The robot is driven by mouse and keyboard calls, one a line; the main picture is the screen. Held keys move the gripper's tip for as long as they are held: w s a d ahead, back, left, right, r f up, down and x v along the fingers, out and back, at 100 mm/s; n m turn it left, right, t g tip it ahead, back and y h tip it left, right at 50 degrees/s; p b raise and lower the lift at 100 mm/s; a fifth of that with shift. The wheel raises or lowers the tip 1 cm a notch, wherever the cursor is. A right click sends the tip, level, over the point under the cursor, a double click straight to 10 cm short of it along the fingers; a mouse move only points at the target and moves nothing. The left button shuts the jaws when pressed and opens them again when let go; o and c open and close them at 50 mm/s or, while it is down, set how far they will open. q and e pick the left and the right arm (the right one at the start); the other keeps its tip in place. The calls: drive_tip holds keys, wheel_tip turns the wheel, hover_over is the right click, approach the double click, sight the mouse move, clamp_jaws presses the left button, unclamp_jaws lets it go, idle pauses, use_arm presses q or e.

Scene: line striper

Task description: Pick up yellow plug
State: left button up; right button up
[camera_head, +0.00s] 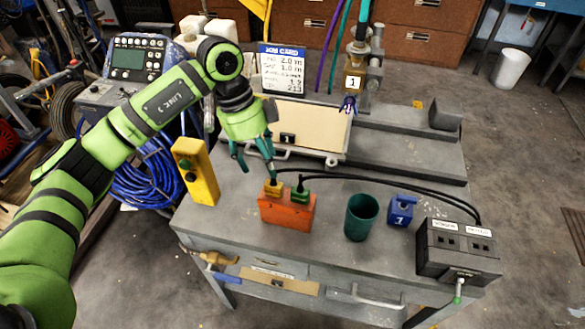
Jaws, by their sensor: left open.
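The yellow plug (273,188) sits on top of an orange box (287,210) on the grey workbench, at the left of its upper face. A green plug (300,191) stands right beside it, and black cables run from the plugs toward the right. My left gripper (256,170) is open and points down, with one finger close above the yellow plug and the other finger off to the left. I cannot tell whether the near finger touches the plug. My right gripper is not in view.
A yellow control box (195,171) stands left of the orange box. A green cup (361,217), a blue block (401,211) and a black socket box (457,252) stand to the right. A white panel (306,128) and job card (282,68) are behind.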

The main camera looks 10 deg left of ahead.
sight(270, 185)
use_arm(q)
drive_tip(key=shift+w+d+f, duration=0.1)
drive_tip(key=shift+w+d, duration=0.05)
drive_tip(key=shift+w, duration=0.05)
drive_tip(key=shift+d+f, duration=0.1)
drive_tip(key=shift+f, duration=0.2)
drive_tip(key=shift+s+d+f+p, duration=0.15)
drive_tip(key=shift+s+f+p, duration=0.35)
drive_tip(key=shift+f+p, duration=0.05)
drive_tip(key=shift+s+d+f+p, duration=0.15)
drive_tip(key=shift+s+f+p, duration=0.3)
drive_tip(key=shift+f+p, duration=0.1)
drive_tip(key=x, duration=0.2)
drive_tip(key=shift+d+f+p, duration=0.1)
drive_tip(key=shift+f+p, duration=0.25)
drive_tip(key=shift+p, duration=0.05)
drive_tip(key=shift+d+f, duration=0.1)
drive_tip(key=shift+f, duration=0.35)
clamp_jaws()
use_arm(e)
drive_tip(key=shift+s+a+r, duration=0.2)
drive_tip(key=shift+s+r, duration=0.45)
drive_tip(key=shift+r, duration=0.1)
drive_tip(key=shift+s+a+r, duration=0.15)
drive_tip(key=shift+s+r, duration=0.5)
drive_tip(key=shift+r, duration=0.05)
